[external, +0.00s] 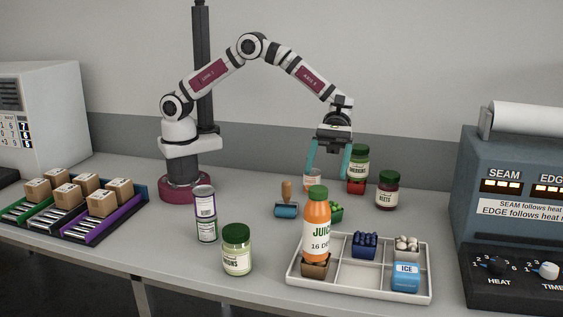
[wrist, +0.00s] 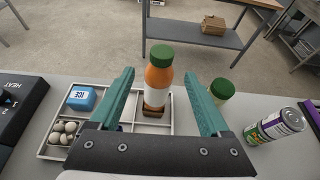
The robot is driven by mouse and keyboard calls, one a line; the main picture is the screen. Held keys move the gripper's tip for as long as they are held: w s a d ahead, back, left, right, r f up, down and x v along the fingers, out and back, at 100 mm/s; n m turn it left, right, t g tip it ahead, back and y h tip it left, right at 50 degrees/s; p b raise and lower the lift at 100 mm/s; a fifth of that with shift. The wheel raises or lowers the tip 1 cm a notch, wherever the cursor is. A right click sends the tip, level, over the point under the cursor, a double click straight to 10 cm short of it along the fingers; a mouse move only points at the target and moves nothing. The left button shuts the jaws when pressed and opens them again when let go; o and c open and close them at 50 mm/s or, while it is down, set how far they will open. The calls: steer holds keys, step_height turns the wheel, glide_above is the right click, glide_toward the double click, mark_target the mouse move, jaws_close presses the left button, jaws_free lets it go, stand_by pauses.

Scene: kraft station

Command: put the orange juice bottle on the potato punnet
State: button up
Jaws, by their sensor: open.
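The orange juice bottle (external: 317,222), with a green cap and a white label, stands upright on a brown punnet (external: 316,270), which I take for the potato punnet, in the tray's front left compartment. The bottle hides most of the punnet's contents. In the wrist view the bottle (wrist: 158,78) appears between my fingers, with the brown punnet (wrist: 153,112) under it. My gripper (external: 328,173) is open and empty, above and behind the bottle and apart from it.
The white tray (external: 360,292) also holds a blue punnet of dark berries (external: 365,245), a punnet of pale round items (external: 406,246) and a blue ICE box (external: 405,277). A roller (external: 287,210) and jars (external: 387,190) stand behind.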

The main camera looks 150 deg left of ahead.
steer(key=s+d+r+m+g+y, duration=0.35)
steer(key=s+d+m+g, duration=0.55)
steer(key=s+d+m, duration=0.9)
steer(key=s+a+f+m+y, duration=0.2)
steer(key=s+m+y, duration=0.5)
steer(key=s+m, duration=0.7)
steer(key=s, duration=0.4)
steer(key=shift+m+g+y, duration=0.3)
steer(key=shift+m+y, duration=0.05)
steer(key=shift+m, duration=0.05)
